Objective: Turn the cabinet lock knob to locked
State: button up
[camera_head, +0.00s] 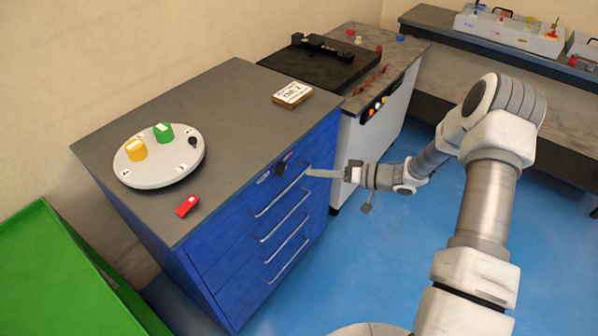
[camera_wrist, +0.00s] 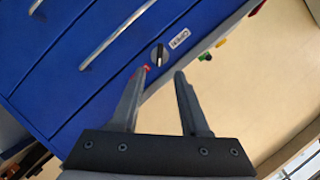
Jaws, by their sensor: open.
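The cabinet lock knob (camera_wrist: 159,55) is a round plate with a dark bar handle on the blue cabinet (camera_head: 240,262). In the wrist view its bar stands nearly upright. The knob (camera_head: 280,168) shows dark at the top of the cabinet front in the head view. A white label (camera_wrist: 180,38) lies to its right in the wrist view, and a small red mark (camera_wrist: 146,68) lies to its lower left. My gripper (camera_wrist: 160,73) is open and empty, with the knob just beyond the gap between its fingertips. I see no contact. My gripper (camera_head: 309,173) also points at the cabinet front in the head view.
Drawer handles (camera_head: 283,202) stick out below the knob. On the cabinet top are a round plate (camera_head: 158,170) with green and yellow knobs, a red object (camera_head: 187,206) and a labelled block (camera_head: 292,94). A machine bench (camera_head: 398,88) stands beside the cabinet. Blue floor is clear in front.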

jog(key=v, duration=0.7)
jog(key=shift+d, duration=0.15)
jog(key=shift+r, duration=0.1)
